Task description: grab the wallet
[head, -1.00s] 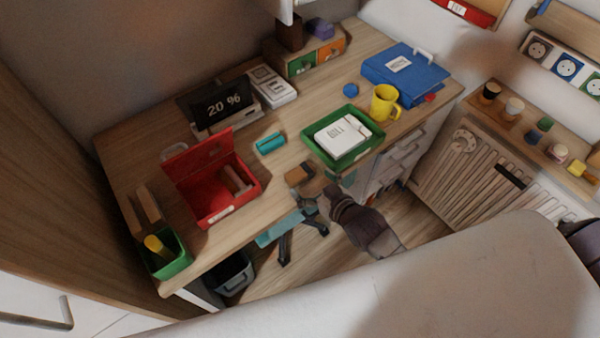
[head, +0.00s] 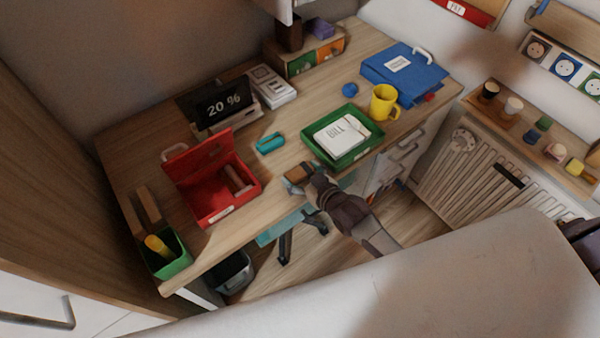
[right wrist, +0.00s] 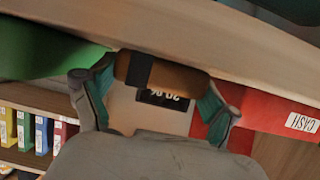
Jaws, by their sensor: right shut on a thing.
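The wallet (head: 297,173) is a small brown block at the front edge of the desk, left of the green tray. In the right wrist view the wallet (right wrist: 180,76) shows brown with a dark band. My right gripper (head: 308,181) reaches it from the room side of the desk. Its two teal fingers (right wrist: 155,88) are at the wallet's two ends, and it is shut on the wallet. I cannot tell whether the wallet is clear of the desk top. My left gripper is not in view.
The green tray (head: 374,136) with a bill pad stands close on the right. An open red cash box (head: 233,206) is to the left, and a teal item (head: 270,143) lies behind. A yellow mug (head: 383,103) and blue binder (head: 408,78) stand farther right. Desk surface between is clear.

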